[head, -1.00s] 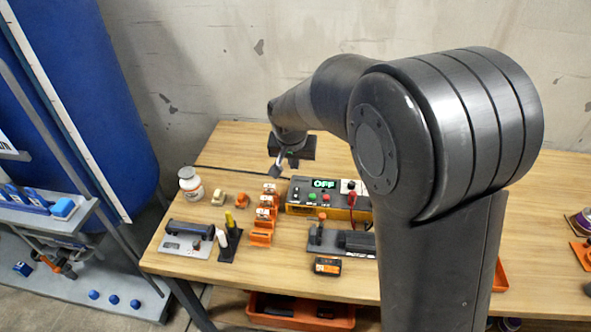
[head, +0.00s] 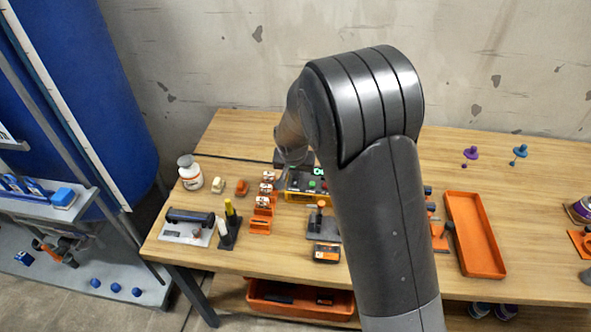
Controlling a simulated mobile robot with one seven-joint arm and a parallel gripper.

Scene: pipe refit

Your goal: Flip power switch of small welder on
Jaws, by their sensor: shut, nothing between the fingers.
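The small welder (head: 303,196) is a dark and orange box on the wooden table, just left of my arm. Only its left part shows. The left end of its green display (head: 318,170) peeks out beside my arm, and the reading cannot be made out in full. A green button (head: 312,184) shows on its front. The rest of the welder is hidden, and I cannot pick out the power switch. My gripper (head: 281,158) is small and partly covered by my arm, at the welder's back left. It is shut and empty; contact with the welder cannot be told.
Orange holders (head: 260,222) stand left of the welder, with a black stand (head: 228,238) beyond them. A black and orange box (head: 326,253) lies in front. An empty orange tray (head: 474,235) is to the right.

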